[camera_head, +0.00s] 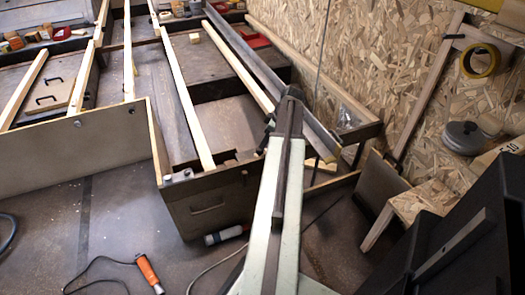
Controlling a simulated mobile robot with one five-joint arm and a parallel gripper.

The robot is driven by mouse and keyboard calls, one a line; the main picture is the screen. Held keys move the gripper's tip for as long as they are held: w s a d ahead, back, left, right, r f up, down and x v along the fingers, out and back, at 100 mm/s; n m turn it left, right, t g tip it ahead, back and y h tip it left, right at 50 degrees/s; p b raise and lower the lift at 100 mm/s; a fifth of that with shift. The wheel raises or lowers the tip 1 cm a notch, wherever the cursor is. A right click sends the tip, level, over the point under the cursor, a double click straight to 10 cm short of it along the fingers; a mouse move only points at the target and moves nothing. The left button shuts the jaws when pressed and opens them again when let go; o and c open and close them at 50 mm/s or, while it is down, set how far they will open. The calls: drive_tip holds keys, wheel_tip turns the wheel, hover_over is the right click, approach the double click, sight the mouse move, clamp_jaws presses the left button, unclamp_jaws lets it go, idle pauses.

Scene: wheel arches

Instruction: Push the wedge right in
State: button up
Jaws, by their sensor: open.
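I cannot pick out the wedge with certainty. A small pale wooden block (194,38) sits on the dark bench surface at the upper middle, but its shape is too small to tell. My gripper (291,92) is at the far end of my pale green arm, over the right part of the bench frame. Its fingers are small, dark and hard to make out, and I see nothing held in them. The block lies well to the left of and beyond my gripper, apart from it.
Long wooden battens (185,95) lie across the dark bench boxes. A chipboard wall (350,45) closes the right side. An orange-handled tool (149,272) with a cable lies on the floor. A small wooden stool (415,203) stands at right. The floor at lower left is mostly clear.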

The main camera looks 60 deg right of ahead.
drive_tip(key=b+x, duration=0.5)
drive_tip(key=x, duration=0.1)
drive_tip(key=shift+w+f, duration=0.1)
drive_tip(key=shift+f, duration=0.15)
drive_tip(key=shift+r, duration=0.1)
clamp_jaws()
drive_tip(key=shift+a, duration=0.1)
idle(0.8)
